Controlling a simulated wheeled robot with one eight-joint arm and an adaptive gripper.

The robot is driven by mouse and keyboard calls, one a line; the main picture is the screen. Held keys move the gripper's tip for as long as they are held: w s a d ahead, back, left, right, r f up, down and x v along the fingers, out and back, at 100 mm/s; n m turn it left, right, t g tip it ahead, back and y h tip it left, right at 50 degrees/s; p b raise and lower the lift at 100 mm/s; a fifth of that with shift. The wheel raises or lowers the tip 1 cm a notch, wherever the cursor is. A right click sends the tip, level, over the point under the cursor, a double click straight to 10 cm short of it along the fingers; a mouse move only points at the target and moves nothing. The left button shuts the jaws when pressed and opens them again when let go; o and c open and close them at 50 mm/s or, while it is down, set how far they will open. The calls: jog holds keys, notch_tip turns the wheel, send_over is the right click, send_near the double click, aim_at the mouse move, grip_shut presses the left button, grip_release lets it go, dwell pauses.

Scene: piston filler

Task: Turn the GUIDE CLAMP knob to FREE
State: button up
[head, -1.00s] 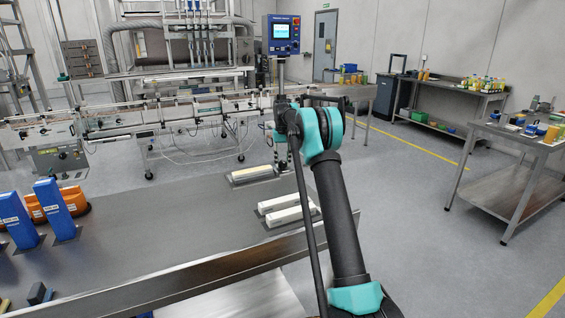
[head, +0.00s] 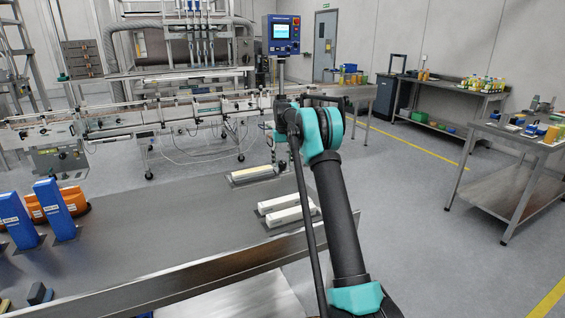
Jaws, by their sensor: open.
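The GUIDE CLAMP knob and its FREE mark cannot be made out at this size. The conveyor (head: 110,127) with its guide rails and several small brackets runs across the middle left, ending behind my arm. My arm rises from the bottom right, and its teal and black joint covers part of the conveyor's right end. My gripper (head: 283,168) shows only as a small dark shape below and behind that joint, in front of the conveyor's right end. It is open, its fingers are barely visible, and nothing shows in it. Contact with anything cannot be judged.
A blue control panel (head: 281,35) stands on a post above the conveyor's right end. A steel table (head: 150,225) fills the front left, with white bars (head: 290,207), blue blocks (head: 57,210) and orange parts. Side benches (head: 520,185) stand right. Floor between is clear.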

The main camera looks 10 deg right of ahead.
aim_at(282, 163)
notch_tip(282, 163, up, 12)
dwell(0.5)
jog(key=shift+f, duration=0.1)
